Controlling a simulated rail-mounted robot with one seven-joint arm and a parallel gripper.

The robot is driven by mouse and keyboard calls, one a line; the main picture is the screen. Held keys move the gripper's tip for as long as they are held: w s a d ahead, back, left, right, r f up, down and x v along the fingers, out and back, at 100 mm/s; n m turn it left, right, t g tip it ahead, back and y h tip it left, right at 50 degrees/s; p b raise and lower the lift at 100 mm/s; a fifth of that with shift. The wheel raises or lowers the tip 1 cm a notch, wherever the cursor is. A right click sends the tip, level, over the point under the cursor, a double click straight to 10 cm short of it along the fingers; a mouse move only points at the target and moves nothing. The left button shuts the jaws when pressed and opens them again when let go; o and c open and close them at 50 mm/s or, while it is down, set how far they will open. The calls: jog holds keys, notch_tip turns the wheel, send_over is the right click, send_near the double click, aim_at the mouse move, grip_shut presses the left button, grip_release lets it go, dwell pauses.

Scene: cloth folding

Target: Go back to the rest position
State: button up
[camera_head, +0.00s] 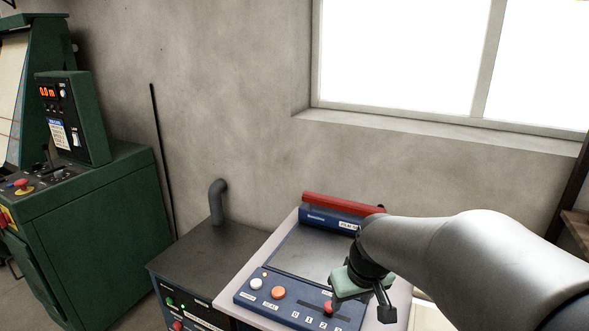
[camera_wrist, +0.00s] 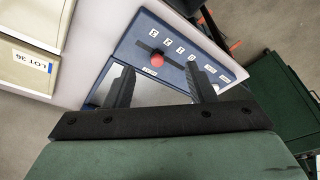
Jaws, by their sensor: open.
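My gripper (camera_wrist: 160,75) has its two dark fingers spread apart in the wrist view, with nothing between them. In the head view my gripper (camera_head: 362,304) hangs at the lower right, over the near right part of a blue-framed machine (camera_head: 258,293). The gap between fingertips and panel is hard to judge. The wrist view shows the same machine's panel (camera_wrist: 172,38) beyond the fingers, with a red knob (camera_wrist: 157,60) seen between them. No cloth shows in either view.
A red bar (camera_head: 330,202) crosses the machine's back. A dark cabinet with a bent pipe (camera_head: 217,200) stands left of it, and a green console (camera_head: 95,195) farther left. The wrist view shows a box labelled LOT 36 (camera_wrist: 25,72). The wall and window (camera_head: 400,50) lie behind.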

jog(key=s+f+m+g, duration=0.2)
jog(key=s+f+g, duration=0.1)
jog(key=s, duration=1.4)
jog(key=shift+d+h, duration=0.15)
jog(key=shift+h, duration=0.25)
